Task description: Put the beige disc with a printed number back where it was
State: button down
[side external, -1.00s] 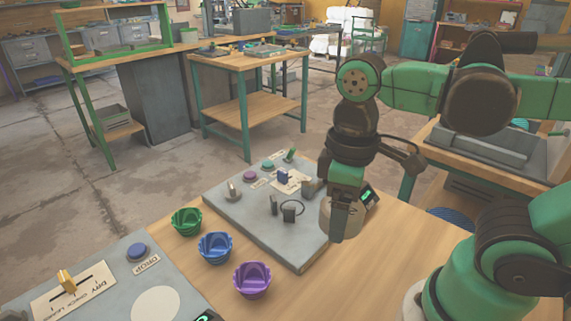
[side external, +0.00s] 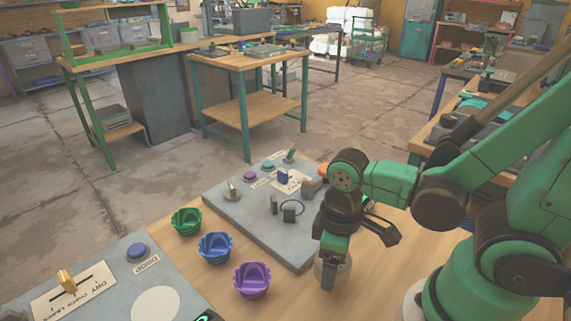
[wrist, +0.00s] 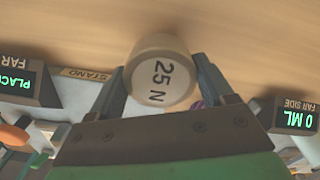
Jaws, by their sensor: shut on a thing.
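The beige disc (wrist: 160,72) shows "25 N" printed on its face in the wrist view. My gripper (wrist: 162,80) is shut on it, with one finger on each side. In the side external view my gripper (side external: 333,272) is low over the wooden table, right of the grey panel's near corner. The disc (side external: 319,267) is there partly hidden behind the fingers. I cannot tell whether its underside touches the table. A label reading "STAND" (wrist: 86,74) shows left of the disc in the wrist view.
The grey panel (side external: 235,215) carries knobs and small posts. Green (side external: 186,221), blue (side external: 215,247) and purple (side external: 252,279) cups stand left of my gripper. Displays flank the disc, one reading "0 ML" (wrist: 296,117).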

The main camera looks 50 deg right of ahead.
jog(key=shift+f, duration=1)
grip_release()
jog(key=shift+r, duration=0.1)
jog(key=shift+r, duration=5.75)
jog(key=w+d+m+t, duration=0.3)
jog(key=w+m+t, duration=0.1)
jog(key=w+t, duration=0.3)
jog(key=shift+w+d+r, duration=0.2)
jog(key=shift+w+d, duration=0.05)
jog(key=shift+w, duration=0.15)
